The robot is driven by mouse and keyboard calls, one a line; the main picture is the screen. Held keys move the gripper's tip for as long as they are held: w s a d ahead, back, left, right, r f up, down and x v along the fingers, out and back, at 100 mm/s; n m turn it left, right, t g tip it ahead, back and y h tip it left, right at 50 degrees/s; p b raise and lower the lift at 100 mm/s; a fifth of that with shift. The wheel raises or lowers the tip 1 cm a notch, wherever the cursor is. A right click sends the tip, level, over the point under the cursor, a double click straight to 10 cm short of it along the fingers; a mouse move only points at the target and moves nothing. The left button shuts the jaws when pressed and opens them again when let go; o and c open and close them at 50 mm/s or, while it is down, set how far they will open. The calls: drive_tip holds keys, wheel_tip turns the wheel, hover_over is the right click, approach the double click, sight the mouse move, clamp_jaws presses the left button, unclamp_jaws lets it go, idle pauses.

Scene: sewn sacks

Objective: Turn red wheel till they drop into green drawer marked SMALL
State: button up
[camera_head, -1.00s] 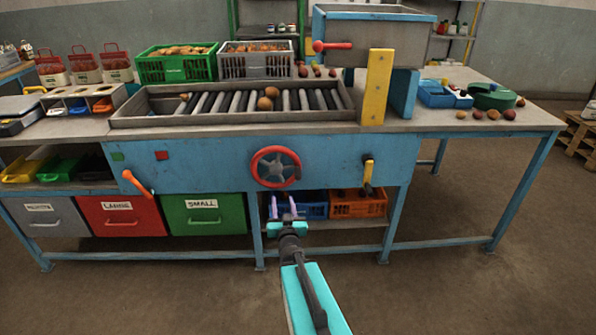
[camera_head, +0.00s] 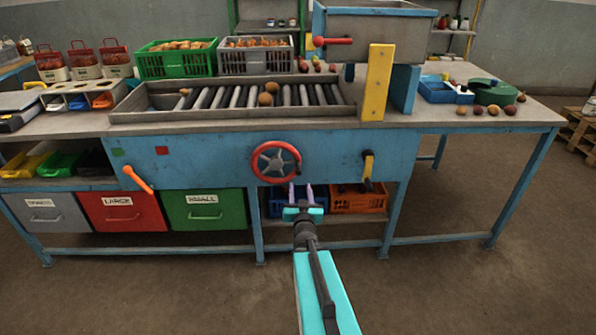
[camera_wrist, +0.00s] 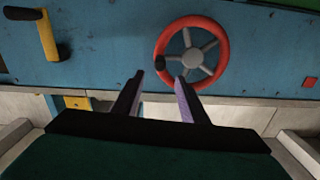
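The red wheel (camera_head: 276,162) is on the blue front panel of the sorting bench, with grey spokes and a dark knob on its rim. In the wrist view the red wheel (camera_wrist: 191,55) is just beyond my fingertips, its knob near them. My gripper (camera_head: 301,190) is open and empty below the wheel; its two fingers also show apart in the wrist view (camera_wrist: 160,80). The green drawer marked SMALL (camera_head: 204,210) is shut under the bench, left of my gripper. Two round brown items (camera_head: 268,94) lie on the roller bed (camera_head: 230,116) above.
An orange lever (camera_head: 137,180) and a yellow handle (camera_head: 368,167) stick out from the panel on either side of the wheel. A red drawer (camera_head: 122,211) and grey drawer (camera_head: 46,213) are left of the green one. Blue (camera_head: 318,201) and orange crates (camera_head: 358,200) sit below.

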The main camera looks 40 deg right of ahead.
sight(298, 169)
drive_tip(key=shift+w+d+f, duration=0.1)
drive_tip(key=shift+w+f, duration=0.05)
drive_tip(key=b+x, duration=0.1)
drive_tip(key=b, duration=0.3)
drive_tip(key=shift+w+d, duration=0.25)
drive_tip(key=shift+w, duration=0.05)
drive_tip(key=shift+b, duration=0.5)
drive_tip(key=shift+r+p+x, duration=0.2)
drive_tip(key=shift+p+x, duration=0.35)
drive_tip(key=shift+x, duration=5.1)
drive_tip(key=shift+c, duration=0.5)
clamp_jaws()
